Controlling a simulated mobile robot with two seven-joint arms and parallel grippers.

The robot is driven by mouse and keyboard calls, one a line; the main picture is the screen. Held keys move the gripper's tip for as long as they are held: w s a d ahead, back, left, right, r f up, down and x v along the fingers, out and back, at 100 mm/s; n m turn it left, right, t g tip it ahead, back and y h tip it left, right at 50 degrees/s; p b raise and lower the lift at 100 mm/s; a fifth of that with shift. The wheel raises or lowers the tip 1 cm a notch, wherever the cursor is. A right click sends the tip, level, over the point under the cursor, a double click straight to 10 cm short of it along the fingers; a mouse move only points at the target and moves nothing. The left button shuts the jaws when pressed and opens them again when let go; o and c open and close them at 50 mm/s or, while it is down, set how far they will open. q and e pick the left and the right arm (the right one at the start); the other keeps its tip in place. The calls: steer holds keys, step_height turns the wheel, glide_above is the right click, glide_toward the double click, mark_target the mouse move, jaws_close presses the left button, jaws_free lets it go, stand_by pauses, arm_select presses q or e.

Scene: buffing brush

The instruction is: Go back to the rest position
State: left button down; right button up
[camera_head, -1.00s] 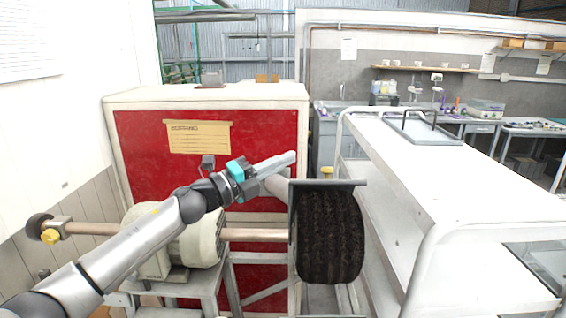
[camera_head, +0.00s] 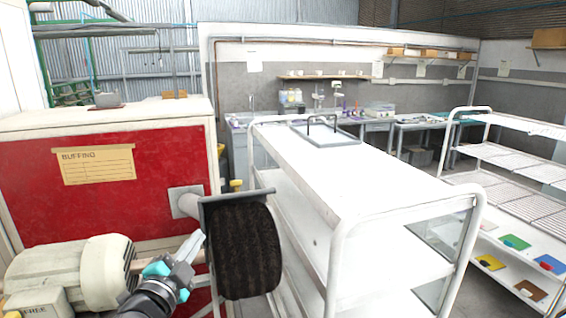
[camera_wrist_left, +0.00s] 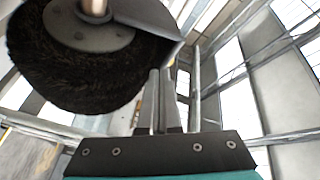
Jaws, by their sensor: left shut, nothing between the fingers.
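My left gripper (camera_head: 188,245) is shut and empty, in the lower left of the head view. It is just left of the dark round buffing brush (camera_head: 246,252), in front of the shaft. In the left wrist view my left gripper (camera_wrist_left: 159,75) has its two fingers together, pointing up the picture. The brush (camera_wrist_left: 75,75) fills the upper left there, close beside the fingers. I cannot tell whether they touch. My right gripper is not in view.
The buffing motor (camera_head: 75,272) stands at the lower left, before a red and white cabinet (camera_head: 110,205). A white cart (camera_head: 350,190) with a grey tray (camera_head: 325,137) stands right of the brush. A wire-shelf rack (camera_head: 520,165) is at the far right.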

arm_select(q)
steer(key=s+f+n+g+y, duration=0.4)
steer(key=s+f+n+g, duration=0.6)
steer(key=s+f, duration=1)
steer(key=s+d+n+g+h, duration=0.15)
steer(key=s+g, duration=0.35)
steer(key=s, duration=0.8)
step_height(320, 180, down, 32)
steer(key=s+g+b, duration=0.1)
steer(key=s+b, duration=0.1)
steer(key=b, duration=0.7)
steer(key=s+a+f+b, duration=0.1)
steer(key=s+f+b, duration=0.3)
steer(key=s+f, duration=0.4)
steer(key=s+a+f+g+b, duration=0.1)
steer(key=s+f+b, duration=0.4)
steer(key=f, duration=0.9)
steer(key=s, duration=0.2)
steer(key=shift+s+f, duration=0.35)
steer(key=shift+s, duration=0.05)
